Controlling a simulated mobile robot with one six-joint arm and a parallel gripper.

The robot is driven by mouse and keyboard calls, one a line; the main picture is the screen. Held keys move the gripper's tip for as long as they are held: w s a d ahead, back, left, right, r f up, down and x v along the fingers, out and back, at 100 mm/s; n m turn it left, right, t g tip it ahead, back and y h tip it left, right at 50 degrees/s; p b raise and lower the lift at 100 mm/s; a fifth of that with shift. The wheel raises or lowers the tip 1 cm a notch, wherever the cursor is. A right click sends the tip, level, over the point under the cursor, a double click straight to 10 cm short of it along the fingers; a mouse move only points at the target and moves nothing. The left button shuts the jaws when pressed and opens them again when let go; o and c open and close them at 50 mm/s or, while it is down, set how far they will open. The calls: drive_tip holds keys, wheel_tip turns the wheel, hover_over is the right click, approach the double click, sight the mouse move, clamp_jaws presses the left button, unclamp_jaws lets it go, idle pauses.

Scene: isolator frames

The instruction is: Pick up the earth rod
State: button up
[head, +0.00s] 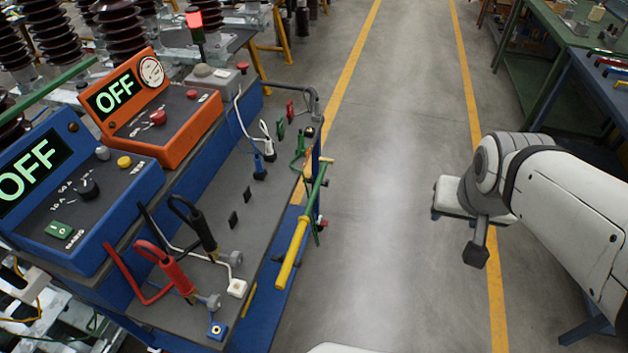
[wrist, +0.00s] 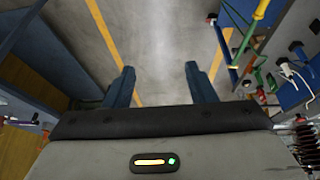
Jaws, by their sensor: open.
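The earth rod (head: 302,230) has a yellow handle at its lower end and a thinner green shaft above. It rests slanted along the aisle-side edge of the blue test trolley in the head view. In the wrist view the rod (wrist: 247,40) is at the upper right, yellow end at the top edge. My gripper (wrist: 160,68) is open and empty, its two blue fingers apart over bare floor. In the head view my arm's end is at the right, across the aisle from the rod and well apart from it. The fingertips are hard to make out there.
The blue trolley (head: 255,282) carries an orange unit (head: 170,120) and a blue unit (head: 85,195), both reading OFF. Red and black leads (head: 172,272) stand on its top. The grey aisle floor (head: 375,200) is clear. A green workbench (head: 545,60) stands at the upper right.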

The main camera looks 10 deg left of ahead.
drive_tip(key=w+a+f+m+t+b, duration=0.1)
drive_tip(key=w+a+f+t+b, duration=0.1)
drive_tip(key=w+f+b, duration=0.5)
drive_tip(key=m+y+b, duration=0.2)
drive_tip(key=y+b, duration=0.9)
approach(303, 231)
drive_tip(key=x, duration=0.3)
drive_tip(key=shift+g, duration=0.3)
drive_tip(key=b+x, duration=0.1)
drive_tip(key=x, duration=0.6)
drive_tip(key=shift+w+d+b, duration=0.15)
drive_tip(key=shift+b, duration=0.25)
drive_tip(key=shift+r, duration=0.1)
clamp_jaws()
